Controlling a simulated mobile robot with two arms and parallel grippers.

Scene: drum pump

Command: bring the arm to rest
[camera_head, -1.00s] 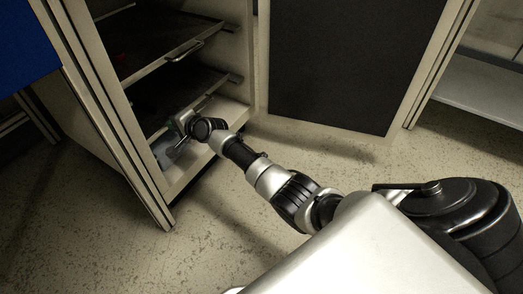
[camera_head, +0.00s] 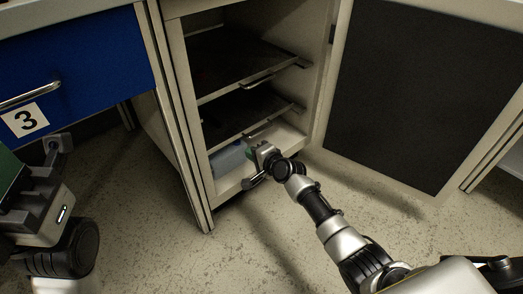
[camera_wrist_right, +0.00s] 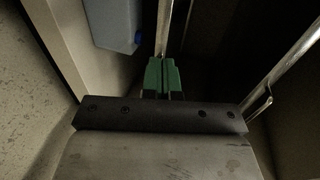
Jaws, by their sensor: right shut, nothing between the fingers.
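My right gripper (camera_head: 254,152) is at the open front of the cabinet (camera_head: 180,100), just above its floor. In the right wrist view its green fingertips (camera_wrist_right: 161,75) are together with nothing between them. A light blue container (camera_head: 228,159) stands on the cabinet floor, left of the right gripper. It also shows in the right wrist view (camera_wrist_right: 113,22), apart from the fingers. My left gripper (camera_head: 45,185) is at the left edge, in front of the blue drawer. Whether its fingers are open is unclear.
Two dark pull-out shelves with metal handles, an upper one (camera_head: 235,66) and a lower one (camera_head: 240,115), are above the right gripper. The cabinet door (camera_head: 420,90) stands open on the right. A blue drawer (camera_head: 80,65) marked 3 is on the left. The speckled floor (camera_head: 270,235) is clear.

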